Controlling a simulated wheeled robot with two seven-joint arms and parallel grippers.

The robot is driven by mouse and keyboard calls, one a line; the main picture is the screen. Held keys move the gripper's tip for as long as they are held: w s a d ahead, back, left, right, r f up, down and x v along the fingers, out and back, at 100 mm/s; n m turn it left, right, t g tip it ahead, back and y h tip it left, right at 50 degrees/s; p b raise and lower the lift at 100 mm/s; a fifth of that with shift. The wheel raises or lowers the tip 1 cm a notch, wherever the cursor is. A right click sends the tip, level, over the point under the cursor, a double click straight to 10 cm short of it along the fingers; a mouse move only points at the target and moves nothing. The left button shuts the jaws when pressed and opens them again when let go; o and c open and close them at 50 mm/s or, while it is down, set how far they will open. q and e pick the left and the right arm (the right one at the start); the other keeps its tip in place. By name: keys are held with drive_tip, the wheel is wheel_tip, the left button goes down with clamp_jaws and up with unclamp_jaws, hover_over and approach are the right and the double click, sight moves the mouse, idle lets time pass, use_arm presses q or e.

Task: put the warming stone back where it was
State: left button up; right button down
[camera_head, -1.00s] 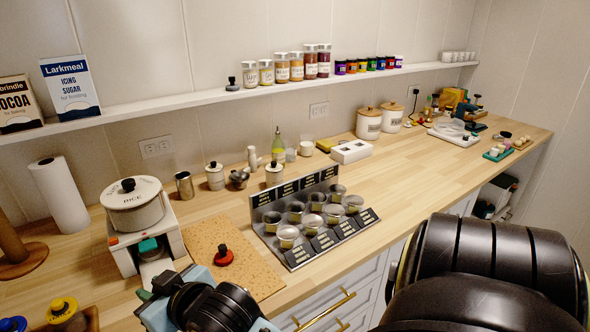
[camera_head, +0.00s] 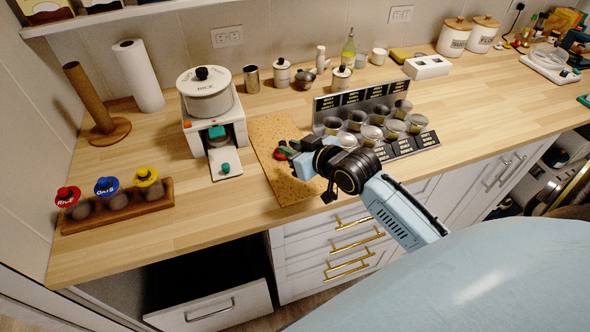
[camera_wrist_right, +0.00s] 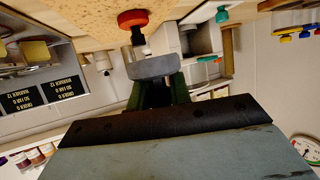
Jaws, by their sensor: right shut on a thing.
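A red disc (camera_head: 281,154) with a black knob is at the cork mat (camera_head: 266,131); it shows larger in the right wrist view (camera_wrist_right: 133,19). I take it for the warming stone, but no label confirms this. My right gripper (camera_head: 289,149) is shut on its knob, with green fingers and a grey piece (camera_wrist_right: 152,67) at the knob in the wrist view. The fingers and wrist partly hide the disc in the head view. I cannot tell whether it touches the mat. My left gripper is not in view.
A rack of metal cups (camera_head: 318,104) stands close on the right. An open drawer (camera_head: 212,307) lies below the counter.

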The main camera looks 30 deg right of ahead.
drive_tip(key=shift+f+b, duration=0.45)
drive_tip(key=shift+f, duration=2.85)
drive_tip(key=c, duration=1.3)
unclamp_jaws()
drive_tip(key=shift+f, duration=0.15)
drive_tip(key=shift+r, duration=0.2)
drive_tip(key=p+v, duration=0.1)
drive_tip(key=v, duration=1.1)
